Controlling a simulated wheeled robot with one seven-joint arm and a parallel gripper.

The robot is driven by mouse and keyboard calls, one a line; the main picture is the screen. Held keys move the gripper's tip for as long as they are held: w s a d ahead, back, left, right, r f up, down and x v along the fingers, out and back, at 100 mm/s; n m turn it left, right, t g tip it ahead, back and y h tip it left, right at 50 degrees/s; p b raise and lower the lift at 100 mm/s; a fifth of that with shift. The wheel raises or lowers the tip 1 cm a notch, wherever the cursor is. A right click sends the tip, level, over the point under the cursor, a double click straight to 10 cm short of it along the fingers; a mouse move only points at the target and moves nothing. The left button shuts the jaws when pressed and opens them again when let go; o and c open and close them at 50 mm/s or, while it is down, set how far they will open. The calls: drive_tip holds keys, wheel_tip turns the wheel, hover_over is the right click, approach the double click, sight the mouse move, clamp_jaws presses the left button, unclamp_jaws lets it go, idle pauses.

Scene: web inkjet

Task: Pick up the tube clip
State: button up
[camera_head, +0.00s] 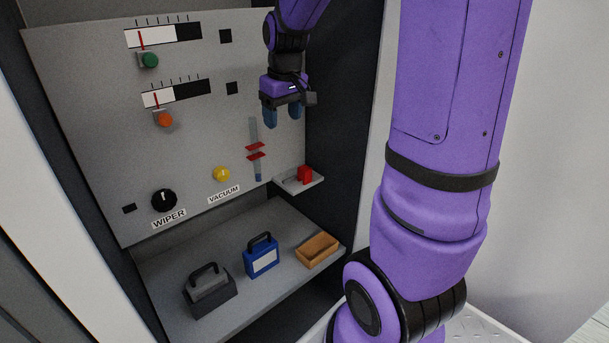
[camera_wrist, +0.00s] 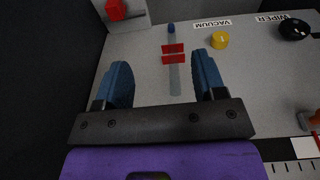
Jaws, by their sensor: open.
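A small red block (camera_head: 304,174), which looks like the tube clip, stands on a little grey ledge (camera_head: 290,185) at the right side of the panel. In the wrist view, the red block (camera_wrist: 116,10) is at the top left, near the picture edge. My gripper (camera_head: 283,118) is open and empty, with blue fingers pointing down, above the ledge and in front of the panel. In the wrist view, my gripper (camera_wrist: 161,66) spreads its fingers apart. A thin upright tube (camera_head: 253,132) on the panel has two red bars (camera_head: 255,151) across it.
The grey panel (camera_head: 90,110) carries a yellow VACUUM knob (camera_head: 222,174), a black WIPER knob (camera_head: 164,199) and two gauges. The lower shelf holds a dark caddy (camera_head: 209,292), a blue box (camera_head: 262,258) and an orange tray (camera_head: 317,250). A dark cabinet wall (camera_head: 340,100) stands close on the right.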

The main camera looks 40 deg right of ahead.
drive_tip(key=g, duration=0.2)
approach(305, 168)
drive_tip(key=shift+w, duration=0.3)
drive_tip(key=shift+d+f, duration=0.25)
drive_tip(key=shift+f, duration=0.05)
wheel_tip(305, 168, down, 5)
drive_tip(key=shift+f, duration=0.1)
drive_tip(key=shift+s+f, duration=0.1)
drive_tip(key=shift+f, duration=1.25)
drive_tip(key=shift+s+f, duration=0.15)
drive_tip(key=shift+f, duration=1.25)
drive_tip(key=shift+c, duration=0.5)
drive_tip(key=c, duration=0.9)
